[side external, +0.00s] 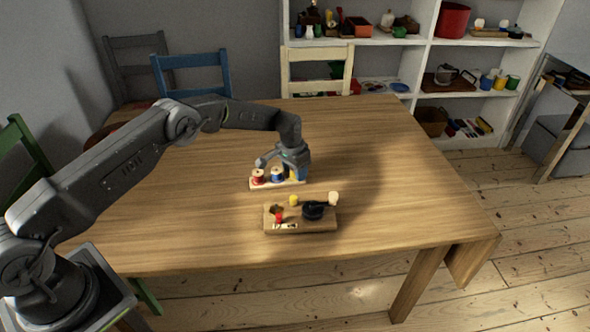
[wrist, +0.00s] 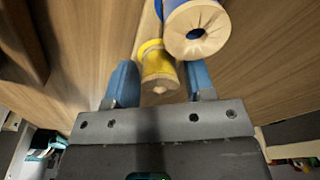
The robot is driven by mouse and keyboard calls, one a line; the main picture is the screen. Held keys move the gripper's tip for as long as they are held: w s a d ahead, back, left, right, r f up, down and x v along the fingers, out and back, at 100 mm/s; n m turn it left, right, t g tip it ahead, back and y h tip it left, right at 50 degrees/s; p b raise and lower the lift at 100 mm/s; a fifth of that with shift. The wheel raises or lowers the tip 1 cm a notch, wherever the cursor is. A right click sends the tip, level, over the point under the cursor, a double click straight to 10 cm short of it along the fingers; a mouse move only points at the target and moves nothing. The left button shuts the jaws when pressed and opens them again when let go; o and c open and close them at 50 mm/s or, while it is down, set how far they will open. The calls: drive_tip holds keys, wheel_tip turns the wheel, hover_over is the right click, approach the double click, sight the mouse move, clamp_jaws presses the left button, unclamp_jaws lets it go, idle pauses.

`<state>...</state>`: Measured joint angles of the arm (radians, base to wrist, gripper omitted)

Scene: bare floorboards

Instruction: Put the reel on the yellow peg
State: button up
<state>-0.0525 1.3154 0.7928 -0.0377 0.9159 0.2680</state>
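A pale board (side external: 257,186) on the table bears a row of reels. A red reel (side external: 258,176) is at its left and a blue reel (side external: 278,175) beside it. A yellow-banded reel-like piece (wrist: 158,65) with a pale wooden end lies between my gripper's blue fingertips in the wrist view. Gaps show on both sides of it, so my gripper (wrist: 160,80) is open around it. The blue reel (wrist: 195,30) is just beyond it. In the side view my gripper (side external: 294,172) is low over the board's right end. I cannot make out a separate yellow peg.
A wooden tray (side external: 300,230) in front of the board holds a black bowl (side external: 313,210), a red item and other small things. A small yellow object (side external: 294,201) is at its back edge. Chairs stand behind the table; the table's right side is clear.

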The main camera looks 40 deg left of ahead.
drive_tip(key=shift+o, duration=1.2)
drive_tip(key=shift+r, duration=0.1)
drive_tip(key=shift+r, duration=3.4)
